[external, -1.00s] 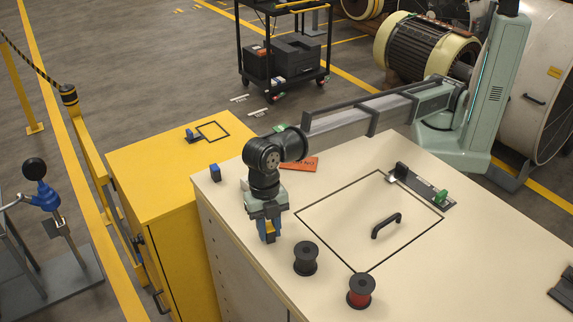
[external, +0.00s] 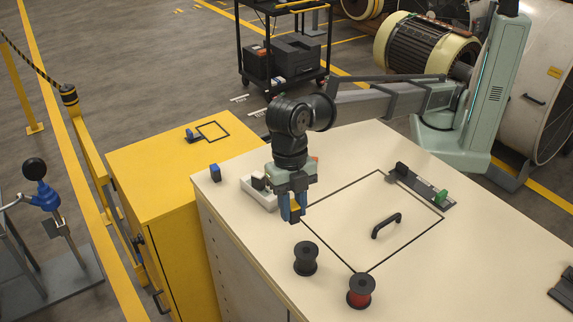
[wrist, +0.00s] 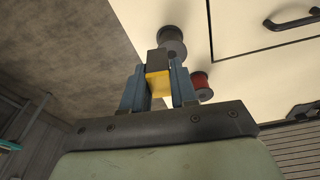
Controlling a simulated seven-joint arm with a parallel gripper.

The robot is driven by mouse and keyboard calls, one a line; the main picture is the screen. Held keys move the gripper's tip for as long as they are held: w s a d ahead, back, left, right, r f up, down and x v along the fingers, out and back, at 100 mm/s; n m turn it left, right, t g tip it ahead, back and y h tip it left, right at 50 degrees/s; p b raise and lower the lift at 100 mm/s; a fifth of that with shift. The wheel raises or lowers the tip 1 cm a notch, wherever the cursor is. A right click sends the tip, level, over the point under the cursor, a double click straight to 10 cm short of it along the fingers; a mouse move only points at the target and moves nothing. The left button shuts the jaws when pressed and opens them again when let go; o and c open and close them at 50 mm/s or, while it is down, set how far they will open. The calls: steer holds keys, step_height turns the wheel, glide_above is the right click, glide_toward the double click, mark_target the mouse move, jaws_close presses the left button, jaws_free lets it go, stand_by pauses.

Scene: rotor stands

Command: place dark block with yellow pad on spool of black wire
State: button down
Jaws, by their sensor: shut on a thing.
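My gripper (external: 291,208) is shut on the dark block with a yellow pad (external: 295,208), held above the cream bench top. In the wrist view the block (wrist: 157,62) sits between the blue fingers, its yellow pad facing the camera. The spool of black wire (external: 306,258) stands upright on the bench, in front of my gripper and apart from the block. It also shows in the wrist view (wrist: 171,39), just beyond the block and partly hidden by it. A spool of red wire (external: 361,291) stands to its right.
A white box with dark tops (external: 259,192) is beside my gripper on the left. A blue block (external: 215,172) stands at the bench's back left. A black handle (external: 386,226) rises from the outlined panel. A strip with black and green parts (external: 422,187) lies behind it.

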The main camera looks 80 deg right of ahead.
steer(key=s+a+r+n, duration=0.1)
steer(key=s+a+r, duration=0.2)
steer(key=r, duration=0.1)
glide_toward(308, 252)
steer(key=shift+n, duration=0.4)
steer(key=shift+s+a+f, duration=0.1)
steer(key=shift+a+f, duration=0.05)
steer(key=shift+f, duration=0.8)
steer(key=shift+w+a+f, duration=0.1)
steer(key=shift+a+f, duration=0.1)
steer(key=shift+f, duration=0.7)
steer(key=shift+s+a+f, duration=0.1)
steer(key=shift+a+f, duration=0.05)
steer(key=shift+f, duration=0.8)
steer(key=shift+f, duration=0.15)
steer(key=c, duration=0.9)
jaws_free()
steer(key=r, duration=0.4)
steer(key=d+r, duration=0.1)
steer(key=r, duration=0.3)
steer(key=w+r, duration=0.1)
steer(key=r, duration=0.3)
steer(key=shift+w+d+r, duration=0.1)
steer(key=shift+d, duration=0.05)
